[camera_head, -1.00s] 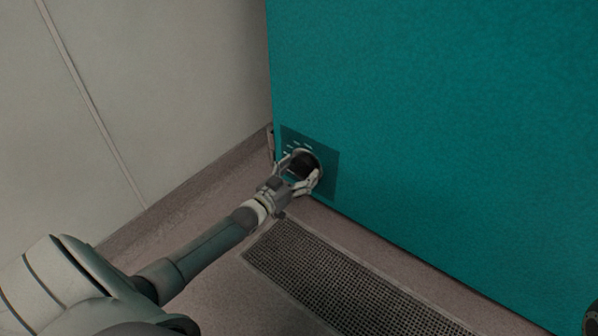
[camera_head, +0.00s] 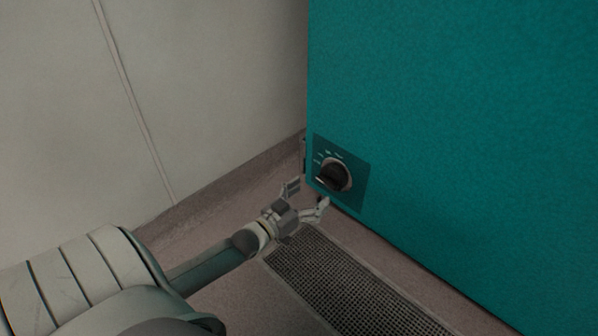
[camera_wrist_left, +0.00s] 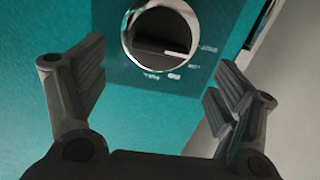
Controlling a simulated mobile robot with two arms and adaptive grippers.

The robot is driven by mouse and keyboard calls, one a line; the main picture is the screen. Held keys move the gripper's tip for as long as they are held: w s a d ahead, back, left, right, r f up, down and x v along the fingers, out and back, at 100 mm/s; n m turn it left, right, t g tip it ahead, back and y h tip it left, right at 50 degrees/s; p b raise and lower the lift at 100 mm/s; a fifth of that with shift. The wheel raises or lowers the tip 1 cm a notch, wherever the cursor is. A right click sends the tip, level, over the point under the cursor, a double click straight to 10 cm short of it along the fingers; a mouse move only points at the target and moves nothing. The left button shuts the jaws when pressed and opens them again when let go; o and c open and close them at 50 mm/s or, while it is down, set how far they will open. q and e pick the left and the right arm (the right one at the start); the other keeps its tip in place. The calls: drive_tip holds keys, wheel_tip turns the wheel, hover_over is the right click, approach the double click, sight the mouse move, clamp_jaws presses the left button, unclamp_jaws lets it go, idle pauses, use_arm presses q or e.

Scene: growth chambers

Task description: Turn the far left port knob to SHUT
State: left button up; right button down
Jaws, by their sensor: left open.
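The port knob (camera_head: 335,176) is a dark round dial with a pale ring, low on the teal chamber's left end. Pale marks lie around its left and upper side on a dark plate (camera_head: 354,191). In the left wrist view the knob (camera_wrist_left: 160,38) shows a dark grip bar with a white pointer line aimed at one of the marks; the lettering is too blurred to read. My left gripper (camera_head: 307,198) is open and empty, below and left of the knob and apart from it. Its fingers (camera_wrist_left: 155,90) stand wide either side of the knob in the wrist view. My right gripper is not seen.
The teal chamber wall (camera_head: 460,120) fills the right side. A pale panelled wall (camera_head: 210,90) stands at the left, close to the chamber's corner. A dark floor grate (camera_head: 350,285) runs along the chamber's foot. The floor around the gripper is clear.

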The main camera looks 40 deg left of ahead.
use_arm(q)
drive_tip(key=shift+s+a, duration=0.15)
drive_tip(key=shift+s, duration=1.9)
